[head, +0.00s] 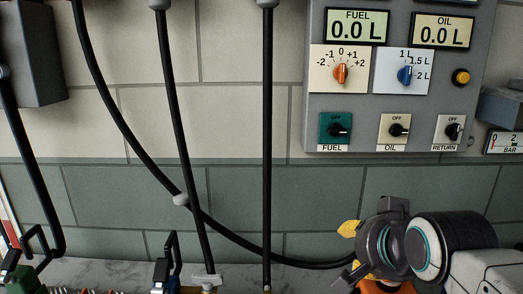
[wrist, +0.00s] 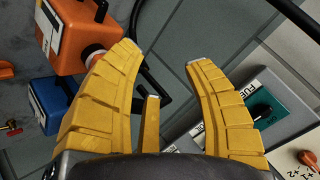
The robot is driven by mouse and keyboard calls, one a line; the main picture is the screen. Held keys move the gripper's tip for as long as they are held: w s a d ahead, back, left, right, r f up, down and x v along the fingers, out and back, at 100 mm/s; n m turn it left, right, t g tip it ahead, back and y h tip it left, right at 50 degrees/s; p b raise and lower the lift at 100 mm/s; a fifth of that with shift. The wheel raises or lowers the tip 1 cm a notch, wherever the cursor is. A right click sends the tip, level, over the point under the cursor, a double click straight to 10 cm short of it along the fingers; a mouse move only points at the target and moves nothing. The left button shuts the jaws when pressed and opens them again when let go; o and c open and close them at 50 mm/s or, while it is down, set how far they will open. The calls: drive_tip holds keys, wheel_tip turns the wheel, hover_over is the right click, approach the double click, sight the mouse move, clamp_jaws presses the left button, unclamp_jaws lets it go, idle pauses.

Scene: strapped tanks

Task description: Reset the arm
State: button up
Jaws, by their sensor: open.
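My gripper (head: 348,250) is at the lower right in the head view, in front of the green-grey lower wall and below the control panel (head: 315,100). Its yellow fingers point left. In the wrist view my gripper (wrist: 166,58) is open, with nothing between its fingers. An orange tank (wrist: 82,30) with a black handle lies beyond the left finger, whose tip overlaps it in the picture; I cannot tell whether they touch. A blue tank (wrist: 48,103) is beside it. In the head view an orange thing (head: 385,287) is partly hidden below my gripper.
The panel's FUEL display (head: 357,25) and OIL display (head: 442,31) read 0.0 L. Below are an orange knob (head: 340,74), a blue knob (head: 405,75) and three switches. Black hoses (head: 267,130) hang across the wall. A green tank (head: 20,278) stands at lower left.

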drive_tip(key=s+f+n+g+p, duration=0.3)
drive_tip(key=s+n, duration=0.1)
drive_tip(key=s, duration=0.4)
drive_tip(key=s+f+n+g+p, duration=0.3)
drive_tip(key=s+f+n+p, duration=0.1)
drive_tip(key=s, duration=0.4)
drive_tip(key=shift+s+f+g, duration=0.15)
drive_tip(key=shift+g, duration=0.25)
